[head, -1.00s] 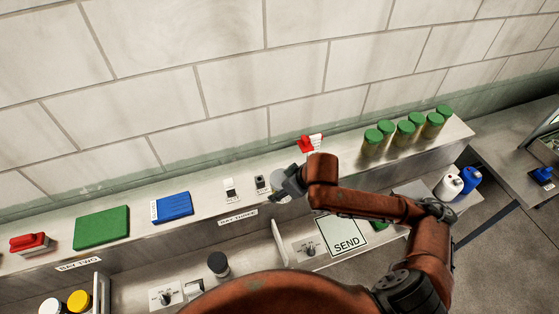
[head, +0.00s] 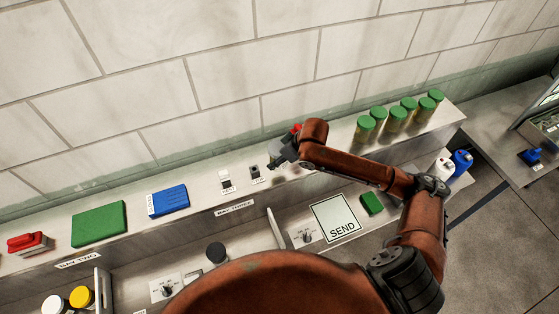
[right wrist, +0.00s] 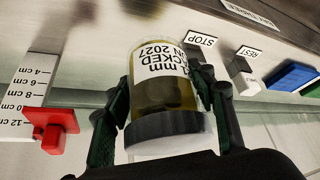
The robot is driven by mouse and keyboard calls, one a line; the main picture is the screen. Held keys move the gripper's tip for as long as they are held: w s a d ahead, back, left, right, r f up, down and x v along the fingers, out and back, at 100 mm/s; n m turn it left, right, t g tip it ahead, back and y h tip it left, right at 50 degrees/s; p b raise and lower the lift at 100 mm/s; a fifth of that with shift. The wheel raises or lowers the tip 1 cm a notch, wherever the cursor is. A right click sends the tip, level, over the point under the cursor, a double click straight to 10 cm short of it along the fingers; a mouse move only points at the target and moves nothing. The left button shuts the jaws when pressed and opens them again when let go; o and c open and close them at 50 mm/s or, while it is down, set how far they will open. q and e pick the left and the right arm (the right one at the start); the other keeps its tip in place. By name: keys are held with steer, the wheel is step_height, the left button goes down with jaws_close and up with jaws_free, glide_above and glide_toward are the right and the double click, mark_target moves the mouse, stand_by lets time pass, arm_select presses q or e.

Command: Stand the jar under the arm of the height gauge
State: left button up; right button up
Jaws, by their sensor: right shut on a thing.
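My right gripper (head: 284,152) is over the back ledge near the wall, in front of the height gauge. In the right wrist view this gripper (right wrist: 168,115) is shut on the jar (right wrist: 158,85), its fingers on both sides. The jar holds something yellow-brown and has a white printed label and a dark lid. In the head view the gripper hides it. I cannot tell whether its base touches the ledge. The height gauge's red arm (right wrist: 50,128) and white cm scale (right wrist: 28,90) are left of the jar, apart from it. The gauge's red part (head: 296,128) shows behind the gripper. My left gripper is out of view.
Several green-lidded jars (head: 396,118) stand right on the ledge. Left are the STOP switch (head: 255,173), another switch (head: 225,179), a blue block (head: 168,200) and a green block (head: 99,224). A SEND mat (head: 336,218) lies below in front.

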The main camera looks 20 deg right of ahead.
steer(key=shift+w+d+f, duration=0.3)
steer(key=shift+w+f, duration=0.25)
steer(key=shift+f, duration=0.1)
steer(key=shift+w+d+f, duration=0.25)
steer(key=shift+w+f, duration=0.25)
steer(key=shift+f, duration=0.1)
step_height(320, 180, down, 3)
steer(key=shift+w+r+p, duration=0.1)
steer(key=shift+p, duration=0.85)
steer(key=shift+f, duration=0.25)
steer(key=shift+f, duration=0.1)
steer(key=o, duration=1.5)
steer(key=shift+c, duration=0.2)
steer(key=b+v, duration=0.1)
steer(key=v, duration=1.1)
steer(key=shift+b, duration=0.4)
